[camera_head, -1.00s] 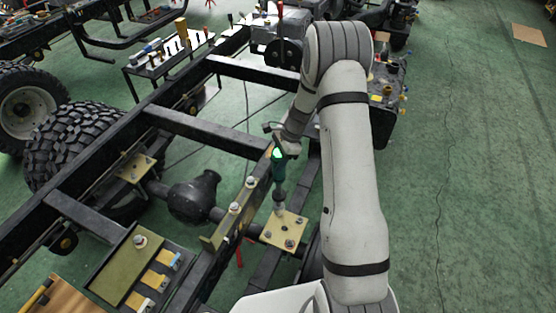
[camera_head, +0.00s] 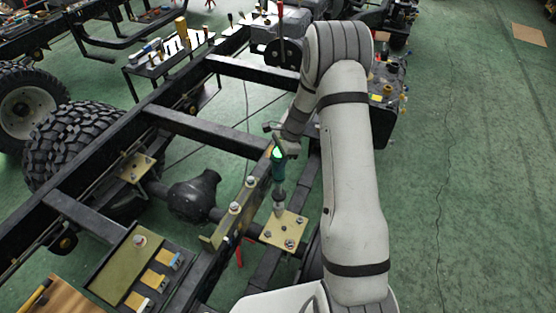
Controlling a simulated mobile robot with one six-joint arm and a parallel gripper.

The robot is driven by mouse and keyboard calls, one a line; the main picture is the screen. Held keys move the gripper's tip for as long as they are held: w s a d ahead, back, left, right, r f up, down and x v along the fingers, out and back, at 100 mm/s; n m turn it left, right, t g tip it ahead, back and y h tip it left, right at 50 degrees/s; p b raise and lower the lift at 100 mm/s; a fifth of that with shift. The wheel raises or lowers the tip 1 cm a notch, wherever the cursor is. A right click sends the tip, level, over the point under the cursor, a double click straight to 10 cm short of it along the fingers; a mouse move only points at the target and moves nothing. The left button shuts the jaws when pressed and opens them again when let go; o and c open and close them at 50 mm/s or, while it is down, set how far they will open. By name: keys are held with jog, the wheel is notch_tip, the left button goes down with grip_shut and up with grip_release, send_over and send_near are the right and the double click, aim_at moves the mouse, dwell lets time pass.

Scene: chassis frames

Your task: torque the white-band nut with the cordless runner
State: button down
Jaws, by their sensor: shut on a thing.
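A green cordless runner (camera_head: 278,166) stands upright with its grey socket end pointing down. My gripper (camera_head: 279,143) is shut on the runner's upper part; the fingers are small and partly hidden by the tool and my arm. The socket end meets the far corner of a pale yellow plate (camera_head: 269,234) on the chassis. Several nuts show on this plate. The nut under the socket is hidden, and I cannot make out a white band on any nut.
A yellowish bracket with bolts (camera_head: 222,232) stands left of the plate. The black chassis rail (camera_head: 110,131) and cross member (camera_head: 205,132) run nearby. A tray with yellow pieces (camera_head: 128,262) sits lower left. A tool table (camera_head: 165,62) stands behind.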

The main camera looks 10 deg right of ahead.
jog(key=shift+f+b, duration=1.3)
jog(key=shift+f, duration=0.3)
dwell(2.0)
jog(key=shift+s+f, duration=0.1)
dwell(1.8)
dwell(0.7)
jog(key=shift+r+p, duration=0.55)
jog(key=shift+r, duration=1.15)
jog(key=shift+p, duration=0.3)
